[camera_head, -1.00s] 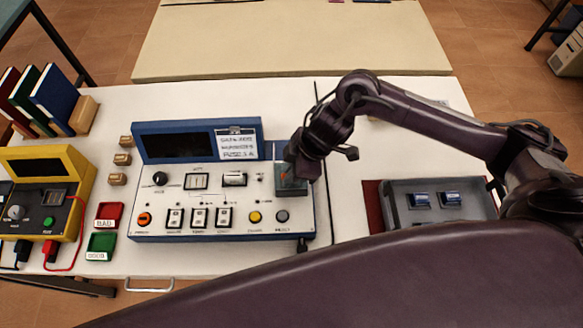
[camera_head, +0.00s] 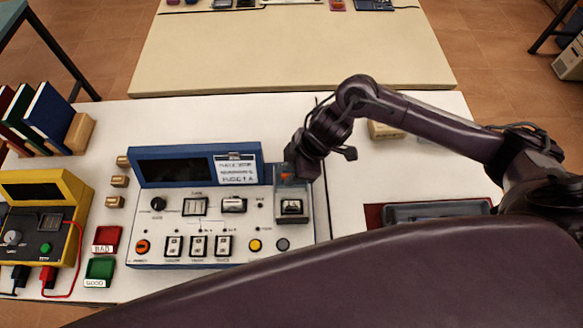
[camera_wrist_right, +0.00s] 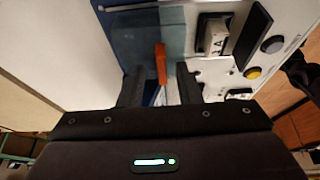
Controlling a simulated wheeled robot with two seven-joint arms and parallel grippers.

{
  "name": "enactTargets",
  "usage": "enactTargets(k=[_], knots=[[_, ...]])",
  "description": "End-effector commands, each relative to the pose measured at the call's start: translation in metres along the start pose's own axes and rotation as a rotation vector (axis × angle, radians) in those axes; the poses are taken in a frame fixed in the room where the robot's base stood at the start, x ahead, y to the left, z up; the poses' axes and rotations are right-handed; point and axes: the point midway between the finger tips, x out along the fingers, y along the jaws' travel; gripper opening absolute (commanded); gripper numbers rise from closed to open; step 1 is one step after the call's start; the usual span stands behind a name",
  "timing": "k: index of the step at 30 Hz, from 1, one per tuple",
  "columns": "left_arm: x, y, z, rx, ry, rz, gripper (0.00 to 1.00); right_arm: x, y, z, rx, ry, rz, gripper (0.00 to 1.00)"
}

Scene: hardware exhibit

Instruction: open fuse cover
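The blue and white test panel (camera_head: 222,250) stands on the white table. The clear fuse cover (camera_head: 290,186) with its orange tab is at the panel's right side, and looks swung up toward the back. In front of it a fuse block (camera_head: 291,207) shows uncovered. My right gripper (camera_head: 298,166) is at the cover's back end and partly hides it. In the right wrist view the fingers (camera_wrist_right: 160,88) are apart, with the orange tab (camera_wrist_right: 161,63) just beyond and between the tips. Contact with the cover cannot be told. My left gripper is out of view.
A grey tray (camera_head: 436,211) on a red mat lies at the right, partly behind my arm. Red BAD (camera_head: 106,239) and green GOOD (camera_head: 100,271) bins, a yellow meter (camera_head: 45,225) and books (camera_head: 48,115) stand left. The table behind the panel is mostly clear.

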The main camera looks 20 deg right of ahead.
Motion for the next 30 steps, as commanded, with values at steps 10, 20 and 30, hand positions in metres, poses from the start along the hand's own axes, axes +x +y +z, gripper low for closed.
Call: enactTargets(k=[10, 20, 30], knots=[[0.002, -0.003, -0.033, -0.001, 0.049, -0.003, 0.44, -0.028, 0.000, 0.001, -0.004, 0.001, 0.002, 0.31], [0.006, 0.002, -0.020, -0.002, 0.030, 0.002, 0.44, -0.074, 0.001, 0.001, 0.000, 0.002, 0.001, 0.31], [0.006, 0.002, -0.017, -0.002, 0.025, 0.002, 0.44, -0.078, 0.000, 0.001, 0.000, 0.001, -0.001, 0.31]])
